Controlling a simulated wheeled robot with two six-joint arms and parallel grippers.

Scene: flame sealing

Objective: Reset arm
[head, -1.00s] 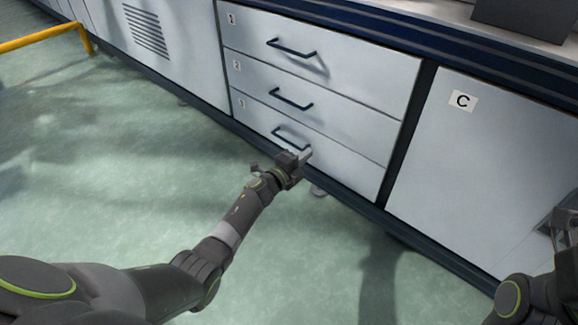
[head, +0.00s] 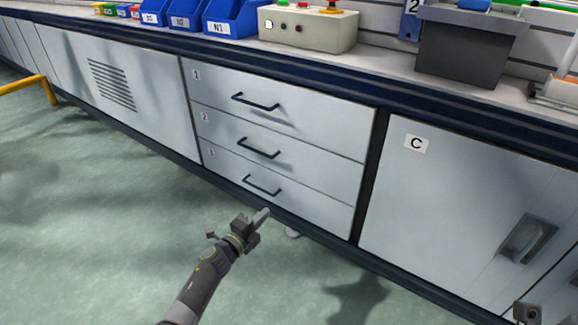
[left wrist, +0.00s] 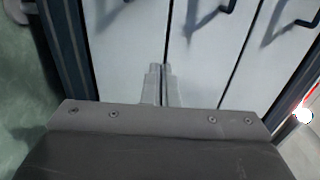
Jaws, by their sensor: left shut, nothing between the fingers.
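My left gripper (head: 262,217) is shut and empty in the head view, low in front of the bottom drawer. It is apart from that drawer's handle (head: 262,185). In the left wrist view its closed fingers (left wrist: 160,85) point at the white drawer fronts, and nothing is between them. The three drawers (head: 300,135) are all closed. A small part of my right arm shows at the bottom right corner of the head view; its fingers cannot be made out.
A cabinet door marked C (head: 416,143) is closed, with a grey handle (head: 527,238). Blue bins (head: 232,18), a control box (head: 308,30) and a dark grey box (head: 465,45) stand on the worktop. A yellow rail (head: 30,83) is at the left. The green floor is clear.

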